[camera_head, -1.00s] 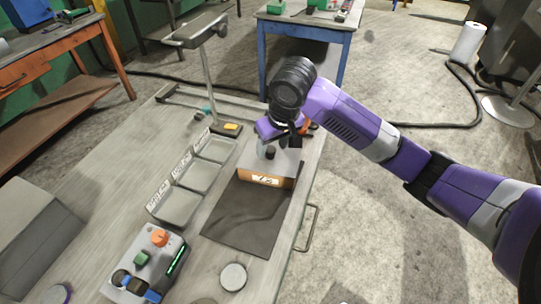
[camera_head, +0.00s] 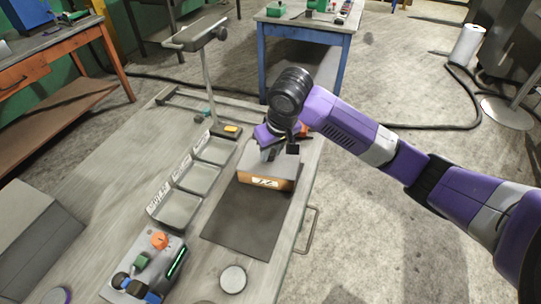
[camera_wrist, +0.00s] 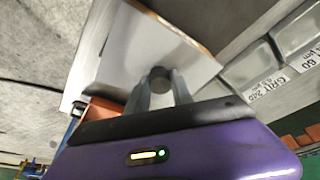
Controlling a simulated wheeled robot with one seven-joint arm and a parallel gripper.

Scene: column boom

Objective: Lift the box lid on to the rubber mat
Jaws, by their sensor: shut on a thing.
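The box (camera_head: 284,184) is orange-brown with a pale number label and stands at the far end of the dark rubber mat (camera_head: 243,225). Its flat grey lid (camera_head: 285,165) lies on top, also filling the middle of the wrist view (camera_wrist: 135,50). No gap shows between lid and box. My gripper (camera_head: 268,152) is over the lid. In the wrist view my gripper (camera_wrist: 160,85) has its two fingers shut on the lid's round dark knob (camera_wrist: 160,73). In the head view the fingers and wrist partly hide the knob.
Labelled grey trays (camera_head: 192,180) run along the left of the mat. A control box with an orange knob (camera_head: 159,240) and a round tin (camera_head: 233,279) stand nearer. A stand with a post (camera_head: 207,80) rises behind. The near mat is bare.

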